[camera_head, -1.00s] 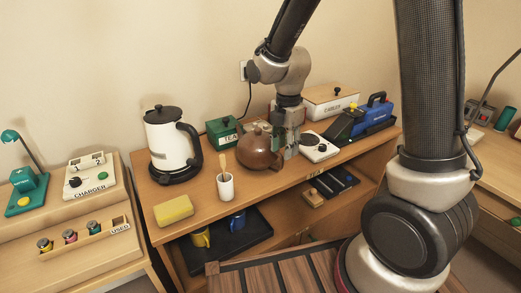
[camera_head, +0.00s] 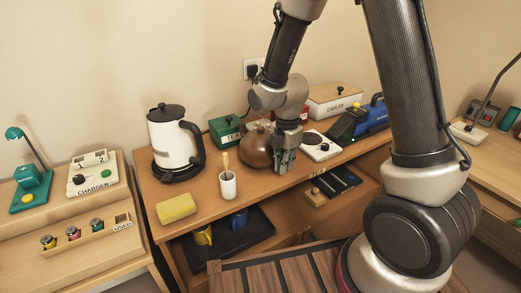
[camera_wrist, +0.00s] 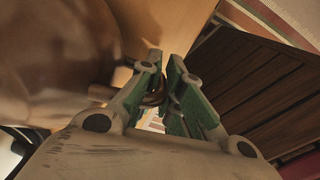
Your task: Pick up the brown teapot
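The round brown teapot (camera_head: 256,150) stands upright on the wooden desk, right of the white cup. My gripper (camera_head: 284,168) points down at the teapot's right front side and hides part of it. In the wrist view the teapot's large brown body (camera_wrist: 50,50) fills the left side, close to the fingers. My gripper (camera_wrist: 163,75) has green pads with a narrow gap at the tips. A dark curved brown part, seemingly the handle, shows between the fingers. Whether the pads press on it cannot be told.
A white kettle (camera_head: 172,140), a cup with a brush (camera_head: 227,185) and a yellow sponge (camera_head: 176,208) are to the left. A green tea box (camera_head: 225,129) is behind. A white device (camera_head: 319,146) is close on the right. An open shelf is below.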

